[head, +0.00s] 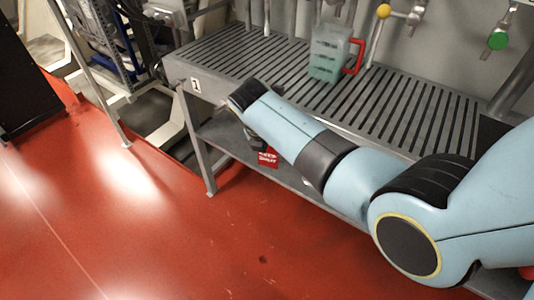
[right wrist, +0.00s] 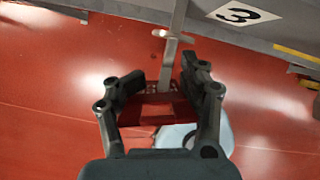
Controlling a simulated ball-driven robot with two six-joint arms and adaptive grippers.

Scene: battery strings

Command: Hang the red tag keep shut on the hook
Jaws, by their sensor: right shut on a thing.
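My right gripper (right wrist: 160,88) is shut on the red tag (right wrist: 158,106), which sits between its two fingers in the right wrist view. In the head view the tag (head: 267,157) hangs below the right gripper (head: 255,141), red with white lettering, in front of the bench's lower shelf. The gripper is mostly hidden behind my right forearm there. A pale metal upright with a short crosspiece (right wrist: 173,36), perhaps the hook, stands just beyond the tag in the right wrist view. I cannot tell whether they touch. My left gripper is not in view.
A slatted grey bench (head: 400,105) runs along the wall, with a number 1 label on its front. A greenish jug (head: 328,58) with a red handle stands on it. A number 3 label (right wrist: 247,15) shows in the wrist view.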

